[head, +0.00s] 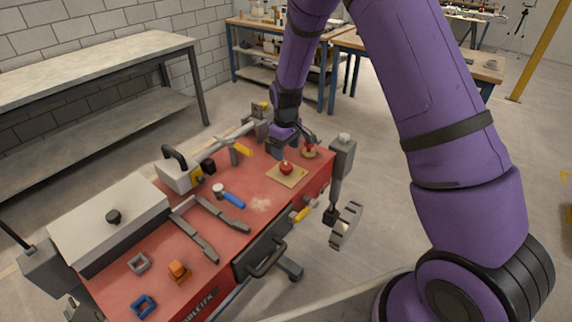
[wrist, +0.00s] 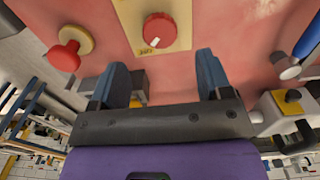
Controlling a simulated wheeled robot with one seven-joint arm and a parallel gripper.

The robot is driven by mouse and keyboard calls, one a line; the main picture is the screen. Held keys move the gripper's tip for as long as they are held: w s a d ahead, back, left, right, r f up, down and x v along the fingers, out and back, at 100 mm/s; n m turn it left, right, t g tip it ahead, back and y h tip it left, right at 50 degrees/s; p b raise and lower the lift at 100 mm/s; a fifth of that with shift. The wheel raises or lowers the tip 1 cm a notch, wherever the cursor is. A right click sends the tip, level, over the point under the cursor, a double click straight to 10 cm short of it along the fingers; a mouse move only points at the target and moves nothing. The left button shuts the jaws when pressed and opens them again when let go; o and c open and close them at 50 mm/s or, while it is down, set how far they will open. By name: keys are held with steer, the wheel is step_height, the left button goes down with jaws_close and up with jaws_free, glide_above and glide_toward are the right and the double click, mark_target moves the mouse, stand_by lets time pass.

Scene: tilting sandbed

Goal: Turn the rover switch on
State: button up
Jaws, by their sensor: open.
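A round red knob (head: 286,168) sits on a flat tan plate (head: 274,174) on the red bench top and looks like the rover switch. In the wrist view the knob (wrist: 158,30) has a white mark at its edge, and the plate (wrist: 180,12) shows small yellow labels. My gripper (head: 293,147) is over the far end of the bench, just beyond the knob. In the wrist view my gripper (wrist: 160,78) is open, with two blue fingers apart and nothing between them. The knob is in line with the gap, past the fingertips, and not visibly touched.
A red mushroom-shaped knob (head: 309,151) on a tan base stands close to my gripper; it also shows in the wrist view (wrist: 66,56). A blue-handled hammer (head: 230,196), grey bars (head: 195,235) and a grey box with a black handle (head: 178,172) occupy the bench's middle and left.

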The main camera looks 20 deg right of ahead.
mark_target(286, 166)
step_height(286, 166, down, 7)
steer(key=shift+r, duration=0.15)
steer(key=shift+c, duration=0.5)
steer(key=c, duration=0.8)
steer(key=shift+c, duration=0.2)
